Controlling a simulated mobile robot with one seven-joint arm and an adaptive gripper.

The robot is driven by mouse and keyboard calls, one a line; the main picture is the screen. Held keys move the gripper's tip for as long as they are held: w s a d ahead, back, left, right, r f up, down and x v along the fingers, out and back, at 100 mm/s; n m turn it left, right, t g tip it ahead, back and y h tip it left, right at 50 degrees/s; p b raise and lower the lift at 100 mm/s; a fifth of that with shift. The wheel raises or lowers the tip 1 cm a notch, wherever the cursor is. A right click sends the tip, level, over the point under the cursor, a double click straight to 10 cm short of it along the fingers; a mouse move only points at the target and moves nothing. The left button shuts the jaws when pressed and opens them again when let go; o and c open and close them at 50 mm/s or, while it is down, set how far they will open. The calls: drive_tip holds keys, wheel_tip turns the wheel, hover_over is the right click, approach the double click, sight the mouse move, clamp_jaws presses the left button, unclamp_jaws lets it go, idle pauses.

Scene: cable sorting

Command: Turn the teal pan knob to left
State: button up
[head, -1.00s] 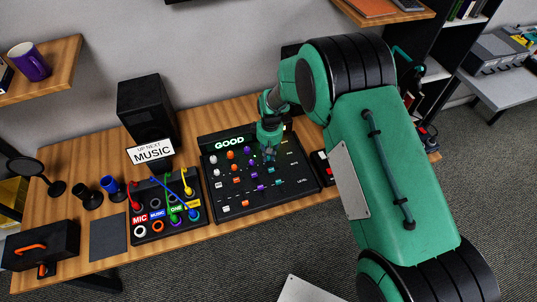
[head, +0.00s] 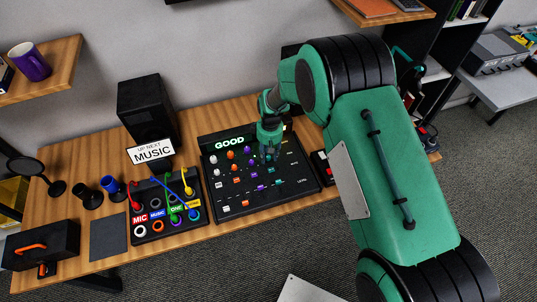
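The black mixer (head: 240,209) lies on the wooden table, with its lit display reading GOOD (head: 230,142). Columns of white, orange and purple knobs show on it, such as an orange knob (head: 232,155) and a purple knob (head: 250,149). My gripper (head: 269,157) points down over the mixer's upper right part, at the column right of the purple knobs. Its fingers are small and dark here, and I cannot tell whether they are open, shut or touching a knob.
A black cable box (head: 152,238) with coloured plugs and cables stands left of the mixer. A black speaker (head: 146,106) and an UP NEXT MUSIC sign (head: 151,152) stand behind it. A small device with red (head: 321,157) lies right of the mixer.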

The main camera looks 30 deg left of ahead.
sight(269, 155)
drive_tip(key=shift+r, duration=0.1)
wheel_tip(269, 155, up, 12)
drive_tip(key=shift+w, duration=0.25)
idle(0.5)
drive_tip(key=shift+d, duration=0.1)
idle(0.4)
drive_tip(key=s+d+r+m+t+y, duration=0.2)
drive_tip(key=d+r+m, duration=0.5)
drive_tip(key=d+r, duration=2.1)
drive_tip(key=s+d+r+m+t+h, duration=0.1)
drive_tip(key=s+d+r+m, duration=0.1)
drive_tip(key=s+d+r, duration=0.4)
drive_tip(key=s+d+r+m+t, duration=0.15)
drive_tip(key=s+d, duration=0.25)
drive_tip(key=d, duration=0.4)
drive_tip(key=s+d+m, duration=0.2)
drive_tip(key=s+d, duration=0.2)
drive_tip(key=s, duration=0.2)
drive_tip(key=s+d+m+t+h, duration=0.1)
drive_tip(key=s+d+m, duration=0.1)
drive_tip(key=s+d, duration=0.2)
drive_tip(key=s, duration=0.3)
drive_tip(key=shift+d+r, duration=0.2)
drive_tip(key=shift+d, duration=0.15)
